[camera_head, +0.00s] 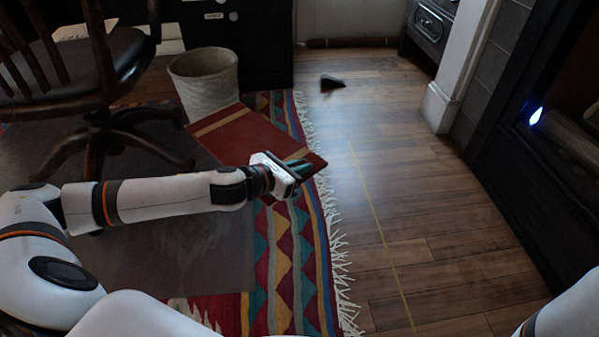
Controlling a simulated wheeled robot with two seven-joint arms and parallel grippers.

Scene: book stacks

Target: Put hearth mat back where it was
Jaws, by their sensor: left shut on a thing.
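The hearth mat (238,136) is a flat dark red piece with a tan stripe near its far left end. It is tilted above the patterned rug. My left gripper (300,168) is shut on it near its right end, and the gripper hides part of that end. A thin yellow line (377,222) runs along the wooden floor to the right of the mat, in front of the dark hearth (510,165). My right gripper is out of view; only a white piece of that arm shows at the bottom right.
A woven basket (204,85) stands behind the mat. A swivel chair (95,75) is at the left on the fringed rug (285,255). A small dark object (331,82) lies on the far floor. The wooden floor between rug and hearth is mostly clear.

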